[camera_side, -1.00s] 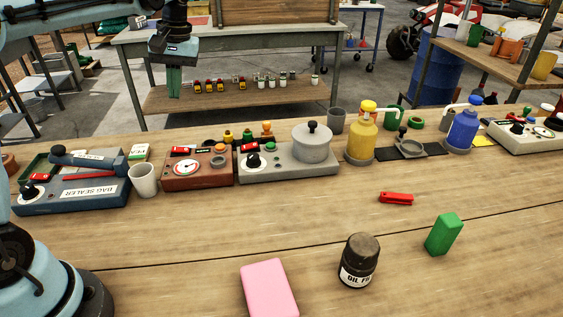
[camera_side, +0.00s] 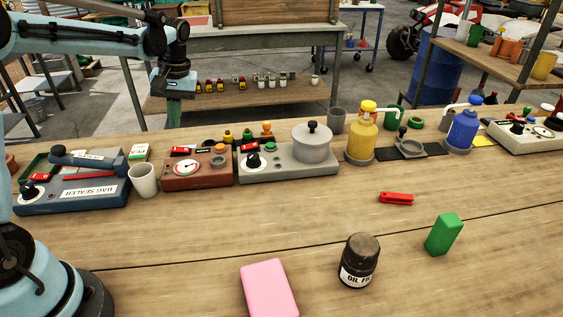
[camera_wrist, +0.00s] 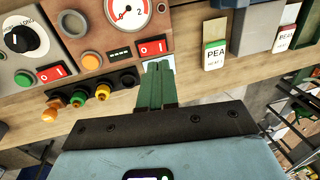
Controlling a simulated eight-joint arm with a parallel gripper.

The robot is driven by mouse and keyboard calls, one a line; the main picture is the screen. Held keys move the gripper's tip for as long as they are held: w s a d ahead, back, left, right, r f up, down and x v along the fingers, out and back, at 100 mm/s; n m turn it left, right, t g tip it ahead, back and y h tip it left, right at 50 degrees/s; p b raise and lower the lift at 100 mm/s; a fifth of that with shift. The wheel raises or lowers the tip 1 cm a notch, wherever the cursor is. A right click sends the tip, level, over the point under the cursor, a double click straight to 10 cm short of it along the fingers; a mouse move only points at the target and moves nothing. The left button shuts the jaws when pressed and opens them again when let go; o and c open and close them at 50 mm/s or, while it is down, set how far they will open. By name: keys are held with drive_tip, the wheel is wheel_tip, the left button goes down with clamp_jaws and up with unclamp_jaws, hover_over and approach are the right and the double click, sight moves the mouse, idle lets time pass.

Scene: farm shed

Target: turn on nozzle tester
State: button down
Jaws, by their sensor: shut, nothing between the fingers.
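A red-brown box with a round white dial gauge (camera_side: 198,168) stands on the workbench; I take it for the nozzle tester, though no name is readable on it. In the wrist view the box (camera_wrist: 106,38) shows a red rocker switch (camera_wrist: 152,47), an orange button (camera_wrist: 91,60) and a small dark display. My gripper (camera_wrist: 155,66) has its green fingers pressed together and empty. The fingertips appear just beside the rocker switch; contact cannot be told. In the side view my gripper (camera_side: 173,112) hangs behind and above the box's left part.
A grey box with a pot (camera_side: 312,145) stands right of the tester. A white cup (camera_side: 144,180) and the blue bag sealer (camera_side: 70,192) stand left. Small coloured knobbed pieces (camera_wrist: 79,99) sit behind the tester. The bench front holds a pink block (camera_side: 268,290).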

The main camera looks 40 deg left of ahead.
sight(183, 149)
drive_tip(key=f, duration=0.4)
drive_tip(key=a+f, duration=0.1)
drive_tip(key=f, duration=0.1)
drive_tip(key=shift+s+f, duration=0.2)
drive_tip(key=shift+s, duration=0.2)
drive_tip(key=shift+s+f+t+h, duration=0.1)
drive_tip(key=shift+f+t+h, duration=0.2)
drive_tip(key=shift+w+d, duration=0.6)
drive_tip(key=shift+w, duration=0.05)
drive_tip(key=shift+r, duration=0.1)
wheel_tip(183, 149, up, 14)
drive_tip(key=w+d, duration=0.1)
idle(0.6)
